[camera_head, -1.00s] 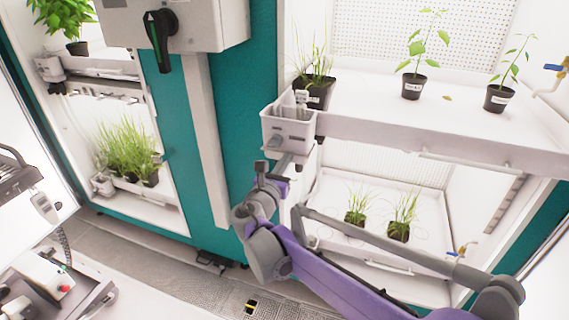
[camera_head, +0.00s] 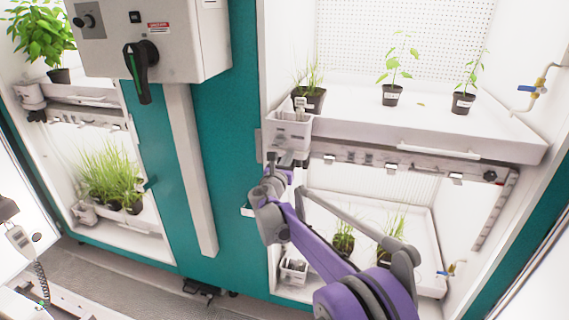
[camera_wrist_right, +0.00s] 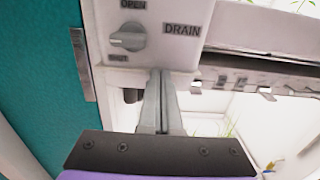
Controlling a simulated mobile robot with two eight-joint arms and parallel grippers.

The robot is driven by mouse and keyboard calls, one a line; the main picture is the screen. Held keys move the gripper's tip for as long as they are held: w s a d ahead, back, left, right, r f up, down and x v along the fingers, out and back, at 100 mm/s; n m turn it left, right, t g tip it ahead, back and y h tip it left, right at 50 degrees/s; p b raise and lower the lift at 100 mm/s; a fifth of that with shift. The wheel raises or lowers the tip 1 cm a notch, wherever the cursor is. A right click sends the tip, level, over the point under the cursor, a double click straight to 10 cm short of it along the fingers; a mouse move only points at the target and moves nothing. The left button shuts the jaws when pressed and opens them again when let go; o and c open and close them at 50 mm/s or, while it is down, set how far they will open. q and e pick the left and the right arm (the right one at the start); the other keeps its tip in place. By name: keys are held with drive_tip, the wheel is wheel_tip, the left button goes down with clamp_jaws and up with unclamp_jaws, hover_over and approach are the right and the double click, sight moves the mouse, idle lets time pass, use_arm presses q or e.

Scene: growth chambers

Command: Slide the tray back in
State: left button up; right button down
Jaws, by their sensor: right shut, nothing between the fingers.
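The white tray (camera_head: 420,136) is on the upper level of the right growth chamber, with small potted plants on it. At its front left corner is a white box (camera_head: 291,132). In the right wrist view a white panel (camera_wrist_right: 183,50) shows a grey knob (camera_wrist_right: 127,38) and the word DRAIN. My right gripper (camera_head: 289,160) is just below the white box. In the wrist view its fingers (camera_wrist_right: 158,76) are shut with nothing between them, at the lower edge of the panel. I cannot tell if they touch it. My left gripper is not in view.
A rail with clips (camera_head: 365,158) runs under the tray front. A lower tray (camera_head: 433,245) with grass pots is below, partly behind my right arm. A teal wall (camera_head: 238,110) with a control box (camera_head: 150,40) stands left. A blue-handled tap (camera_head: 530,89) is at right.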

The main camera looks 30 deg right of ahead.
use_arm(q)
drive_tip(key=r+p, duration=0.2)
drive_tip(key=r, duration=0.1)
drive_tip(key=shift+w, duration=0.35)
use_arm(e)
drive_tip(key=x, duration=1.1)
drive_tip(key=shift+w+d, duration=0.15)
drive_tip(key=shift+d, duration=0.05)
drive_tip(key=shift+d+r, duration=0.1)
drive_tip(key=shift+r, duration=0.05)
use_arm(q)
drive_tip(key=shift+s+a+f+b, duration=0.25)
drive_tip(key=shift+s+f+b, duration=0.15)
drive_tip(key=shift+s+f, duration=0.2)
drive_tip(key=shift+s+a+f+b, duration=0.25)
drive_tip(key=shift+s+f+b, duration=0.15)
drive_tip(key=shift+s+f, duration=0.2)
use_arm(e)
drive_tip(key=v, duration=1.4)
drive_tip(key=shift+a+f, duration=0.3)
